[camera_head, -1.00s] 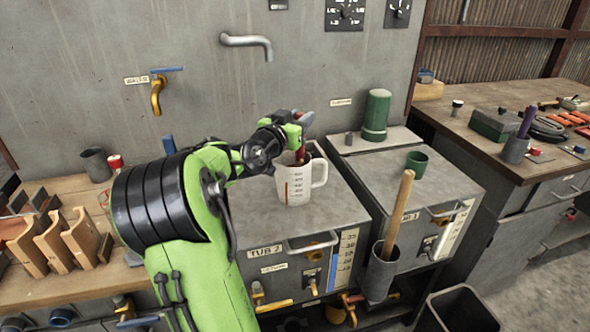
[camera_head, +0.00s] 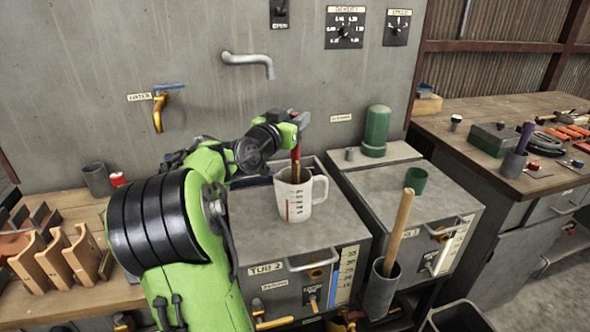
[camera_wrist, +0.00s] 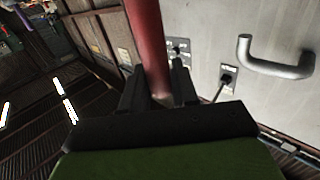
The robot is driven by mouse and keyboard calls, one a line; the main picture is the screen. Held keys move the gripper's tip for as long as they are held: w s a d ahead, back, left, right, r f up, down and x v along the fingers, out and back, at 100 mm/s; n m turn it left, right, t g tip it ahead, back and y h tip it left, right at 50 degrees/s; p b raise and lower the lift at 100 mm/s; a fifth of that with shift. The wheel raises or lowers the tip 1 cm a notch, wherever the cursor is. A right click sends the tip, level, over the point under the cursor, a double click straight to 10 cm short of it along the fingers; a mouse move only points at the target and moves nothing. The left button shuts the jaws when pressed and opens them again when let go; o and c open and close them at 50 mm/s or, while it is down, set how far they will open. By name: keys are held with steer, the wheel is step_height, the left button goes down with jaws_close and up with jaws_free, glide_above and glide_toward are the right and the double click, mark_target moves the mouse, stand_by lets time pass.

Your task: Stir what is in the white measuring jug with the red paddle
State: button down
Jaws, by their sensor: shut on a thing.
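The white measuring jug (camera_head: 297,205), with dark and red markings and a handle on its right, stands upright on top of the tub labelled TUB 2 (camera_head: 245,225). My gripper (camera_head: 299,122) is above the jug, shut on the red paddle (camera_head: 296,153). The paddle is near upright and its lower part goes down to the jug's mouth; its lower end is hidden there. In the wrist view, my gripper (camera_wrist: 158,92) has its dark fingers on both sides of the red paddle shaft (camera_wrist: 147,40). The jug's contents cannot be made out.
A second tub (camera_head: 365,185) to the right bears a green cylinder (camera_head: 376,130) and a green cup (camera_head: 416,180). A wooden handle (camera_head: 399,215) stands in a grey holder (camera_head: 380,288) in front. A grey spout (camera_head: 247,60) sticks out from the wall above.

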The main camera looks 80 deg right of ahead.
steer(key=shift+r+p, duration=2.5)
steer(key=shift+r, duration=1.65)
step_height(320, 180, up, 4)
steer(key=p, duration=0.2)
steer(key=shift+p, duration=0.35)
